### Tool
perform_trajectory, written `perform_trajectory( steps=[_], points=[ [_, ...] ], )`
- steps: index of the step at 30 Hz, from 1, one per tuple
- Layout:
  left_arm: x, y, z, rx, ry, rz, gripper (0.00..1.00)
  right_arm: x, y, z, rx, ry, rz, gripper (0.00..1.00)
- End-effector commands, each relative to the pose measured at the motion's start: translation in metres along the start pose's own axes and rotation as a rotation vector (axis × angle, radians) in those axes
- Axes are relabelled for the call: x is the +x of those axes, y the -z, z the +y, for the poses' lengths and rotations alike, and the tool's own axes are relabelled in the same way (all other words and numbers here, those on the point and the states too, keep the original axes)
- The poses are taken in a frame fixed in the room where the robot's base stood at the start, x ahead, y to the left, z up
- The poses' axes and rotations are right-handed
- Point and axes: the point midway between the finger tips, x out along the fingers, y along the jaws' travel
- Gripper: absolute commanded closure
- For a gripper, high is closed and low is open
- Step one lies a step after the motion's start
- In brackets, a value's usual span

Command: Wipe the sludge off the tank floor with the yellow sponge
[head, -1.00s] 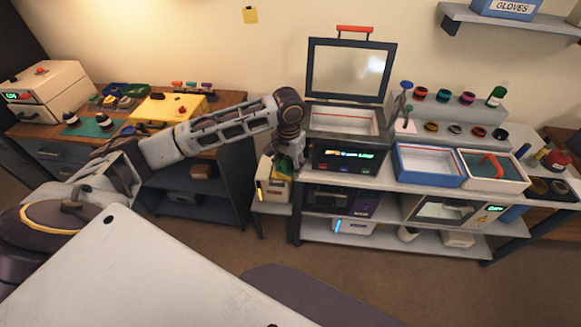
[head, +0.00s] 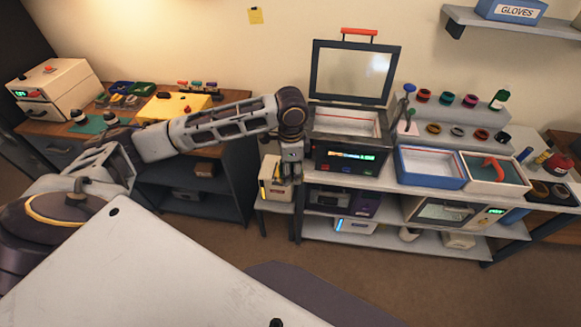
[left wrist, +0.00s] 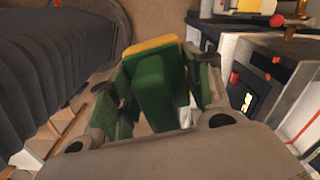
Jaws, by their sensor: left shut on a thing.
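My left gripper (head: 289,172) points down beside the left front of the dark tank unit (head: 347,160), just over a small cream box (head: 275,194). In the left wrist view it is shut on a sponge (left wrist: 158,82), which shows a green side and a yellow edge. The sponge is hard to make out in the head view. The tank (head: 345,124) is open, with its framed lid standing up behind it. Its inside looks pale; I cannot make out sludge on its floor. My right gripper is not in view.
A blue-rimmed tray (head: 430,167) and a cream tray (head: 497,174) with a red-handled item stand right of the tank. Stepped shelves with several coloured rings are behind them. A wooden bench (head: 225,103) with a yellow box is at left.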

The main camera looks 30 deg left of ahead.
Motion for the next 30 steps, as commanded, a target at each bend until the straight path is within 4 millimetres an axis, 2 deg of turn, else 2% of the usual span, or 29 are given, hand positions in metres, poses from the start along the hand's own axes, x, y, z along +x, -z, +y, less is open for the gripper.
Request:
perform_trajectory(
  steps=[13,30],
  points=[
    [-0.002,0.002,0.016,0.407,0.0,-0.001,0.7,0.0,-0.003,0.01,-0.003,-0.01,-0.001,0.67],
    [-0.005,0.002,0.027,0.909,0.0,0.0,0.7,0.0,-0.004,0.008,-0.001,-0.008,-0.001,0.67]
  ],
)
